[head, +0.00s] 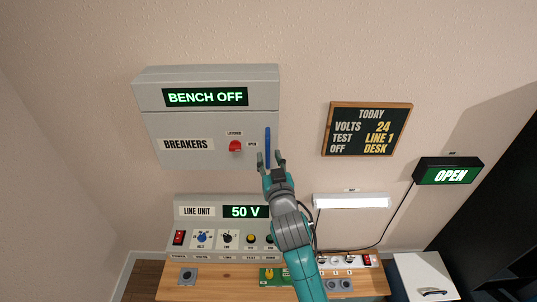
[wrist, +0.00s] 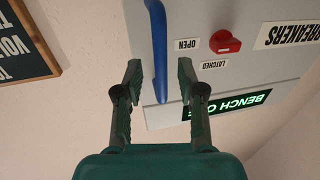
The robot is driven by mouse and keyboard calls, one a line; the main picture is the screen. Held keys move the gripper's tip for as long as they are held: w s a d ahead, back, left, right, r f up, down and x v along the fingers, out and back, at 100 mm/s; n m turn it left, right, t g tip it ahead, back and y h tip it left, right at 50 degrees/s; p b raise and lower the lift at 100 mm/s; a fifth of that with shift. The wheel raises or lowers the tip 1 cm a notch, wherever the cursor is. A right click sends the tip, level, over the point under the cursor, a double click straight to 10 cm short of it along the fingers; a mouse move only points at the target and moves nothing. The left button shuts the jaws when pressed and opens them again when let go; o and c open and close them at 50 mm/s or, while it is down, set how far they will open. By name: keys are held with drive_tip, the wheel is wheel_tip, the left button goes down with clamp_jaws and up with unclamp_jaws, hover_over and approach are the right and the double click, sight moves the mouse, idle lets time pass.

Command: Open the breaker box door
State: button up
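The grey breaker box (head: 205,128) hangs on the wall, its door closed as far as I can see. A blue vertical handle (head: 267,141) runs along the door's right side. A red latch knob (head: 235,146) sits left of it, between labels LATCHED and OPEN. My gripper (head: 270,160) is open at the lower end of the handle in the head view. In the wrist view, which is upside down, the blue handle (wrist: 157,45) reaches between the two open fingers (wrist: 160,75). The fingers show gaps on both sides of it; the depth between them is hard to tell.
Below stands the line unit (head: 190,212) reading 50 V, with knobs and a red switch, on a wooden bench (head: 220,288). A chalkboard (head: 367,130) hangs right of the box. A white lamp (head: 351,201) and an OPEN sign (head: 448,171) are further right.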

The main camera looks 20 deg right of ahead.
drive_tip(key=shift+w+d, duration=0.15)
drive_tip(key=shift+w, duration=1)
clamp_jaws()
